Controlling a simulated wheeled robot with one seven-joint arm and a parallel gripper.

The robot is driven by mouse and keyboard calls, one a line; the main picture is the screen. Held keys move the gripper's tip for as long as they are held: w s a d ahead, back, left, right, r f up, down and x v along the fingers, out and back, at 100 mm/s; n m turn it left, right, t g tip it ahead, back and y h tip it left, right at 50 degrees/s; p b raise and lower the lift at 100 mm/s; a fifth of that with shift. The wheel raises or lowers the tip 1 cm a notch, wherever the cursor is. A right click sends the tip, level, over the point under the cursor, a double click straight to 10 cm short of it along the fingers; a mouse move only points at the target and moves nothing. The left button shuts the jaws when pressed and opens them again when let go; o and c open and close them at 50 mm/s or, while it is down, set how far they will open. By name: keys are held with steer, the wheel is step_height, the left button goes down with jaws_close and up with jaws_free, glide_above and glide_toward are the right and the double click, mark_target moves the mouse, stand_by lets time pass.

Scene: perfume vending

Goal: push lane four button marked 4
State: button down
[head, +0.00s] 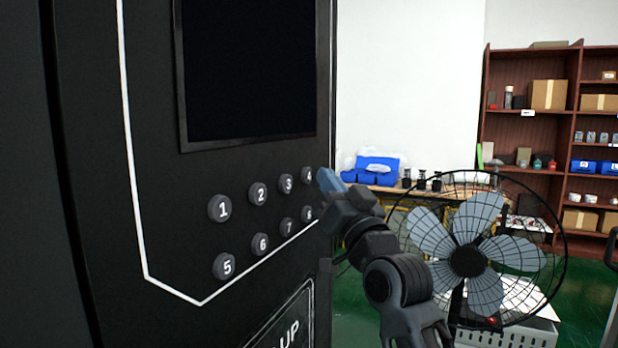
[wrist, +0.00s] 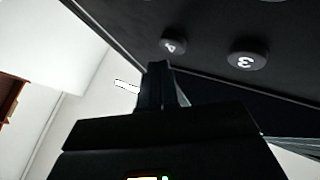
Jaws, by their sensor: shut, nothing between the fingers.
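The round dark button marked 4 (head: 307,176) is at the right end of the upper button row on the black vending machine (head: 90,150). My gripper (head: 324,176) is shut and empty, with its blue-grey fingertips just right of button 4. In the head view the tips look very close to the button; I cannot tell whether they touch it. In the wrist view button 4 (wrist: 173,46) shows just beyond the shut fingertips (wrist: 158,66), slightly to their right, with a small dark gap in the picture.
Buttons 3 (head: 286,184), 2 (head: 258,194) and 1 (head: 220,208) run left of button 4, with a lower row beneath, including button 8 (head: 308,213). A dark screen (head: 250,70) is above. A fan (head: 468,260) stands behind my arm at right.

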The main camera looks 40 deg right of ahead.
steer(key=shift+s+d+b, duration=0.3)
steer(key=shift+s+b, duration=0.05)
steer(key=shift+s, duration=0.45)
steer(key=shift+s+d+b, duration=0.25)
steer(key=shift+s+b, duration=0.15)
steer(key=shift+s, duration=0.35)
steer(key=shift+s+d+b, duration=0.3)
steer(key=shift+s+b, duration=0.05)
steer(key=shift+s, duration=0.45)
